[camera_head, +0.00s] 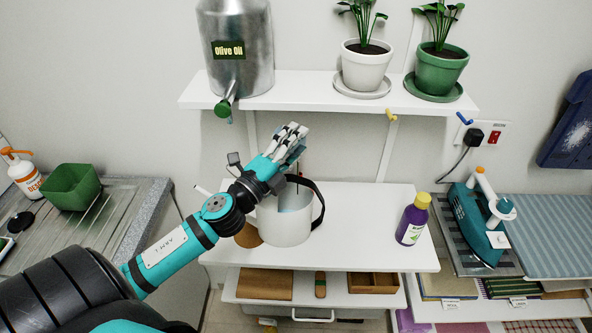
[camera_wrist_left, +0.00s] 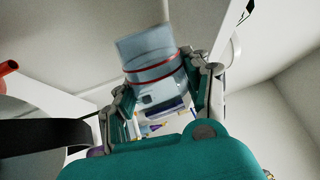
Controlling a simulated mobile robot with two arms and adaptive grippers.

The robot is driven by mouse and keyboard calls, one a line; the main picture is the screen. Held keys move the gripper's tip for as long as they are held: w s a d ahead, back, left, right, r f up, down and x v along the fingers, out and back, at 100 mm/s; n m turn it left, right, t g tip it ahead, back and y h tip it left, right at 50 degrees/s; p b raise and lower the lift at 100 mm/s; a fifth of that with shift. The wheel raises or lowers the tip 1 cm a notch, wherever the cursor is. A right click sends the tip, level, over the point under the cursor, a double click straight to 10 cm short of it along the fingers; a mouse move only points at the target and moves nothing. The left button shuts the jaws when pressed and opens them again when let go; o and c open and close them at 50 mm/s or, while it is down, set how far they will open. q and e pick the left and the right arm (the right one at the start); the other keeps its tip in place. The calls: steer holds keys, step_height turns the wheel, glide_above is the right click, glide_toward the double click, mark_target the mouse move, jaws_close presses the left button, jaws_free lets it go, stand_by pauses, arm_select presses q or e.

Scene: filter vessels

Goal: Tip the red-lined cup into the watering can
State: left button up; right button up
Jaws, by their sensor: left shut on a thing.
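The white watering can (camera_head: 282,226) with a dark strap-like handle (camera_head: 318,205) stands on the white table, its top open. My left gripper (camera_head: 291,139) is above the can, near its rim, with the fingers pointing up and away. In the left wrist view, the left gripper (camera_wrist_left: 157,84) is shut on the clear cup with red lines (camera_wrist_left: 150,52), which sits between its fingers. The cup appears tilted in that view; whether anything is pouring cannot be told. In the head view the cup is almost wholly hidden by the gripper. My right gripper is not in view.
A steel olive oil vessel (camera_head: 236,40) with a green tap stands on the shelf (camera_head: 300,92) above, beside two potted plants. A purple bottle (camera_head: 412,222) stands on the table's right. An iron (camera_head: 478,225) is farther right. The table's right middle is free.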

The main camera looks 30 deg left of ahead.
arm_select(q)
steer(key=shift+d+f+m+b, duration=0.15)
steer(key=shift+f+m+b, duration=0.4)
steer(key=shift+f+m, duration=0.15)
steer(key=shift+r+p, duration=0.3)
steer(key=shift+r, duration=0.1)
steer(key=shift+a+r+n+p, duration=0.25)
steer(key=shift+r+n+p, duration=0.6)
steer(key=shift+n, duration=0.25)
step_height(320, 180, down, 2)
steer(key=shift+a+f+n+y+b, duration=0.15)
steer(key=shift+n+y+b, duration=0.25)
steer(key=shift+n+b, duration=0.6)
steer(key=shift+n, duration=0.3)
steer(key=shift+f+n, duration=0.35)
steer(key=shift+n, duration=0.05)
steer(key=n+p, duration=0.2)
steer(key=a+n+y+p, duration=0.1)
steer(key=n, duration=0.2)
steer(key=n+g+p, duration=0.1)
steer(key=n+p, duration=0.1)
steer(key=shift+w+a+f+n+y+p, duration=0.1)
steer(key=shift+a+f+n+y+p, duration=0.1)
steer(key=shift+a+n+y+p, duration=0.15)
steer(key=w+a+f+n+g+p, duration=0.1)
steer(key=a+f+n+p, duration=0.25)
steer(key=a+n, duration=0.3)
steer(key=shift+n+g, duration=0.3)
steer(key=shift+n, duration=0.1)
steer(key=shift+r, duration=2.2)
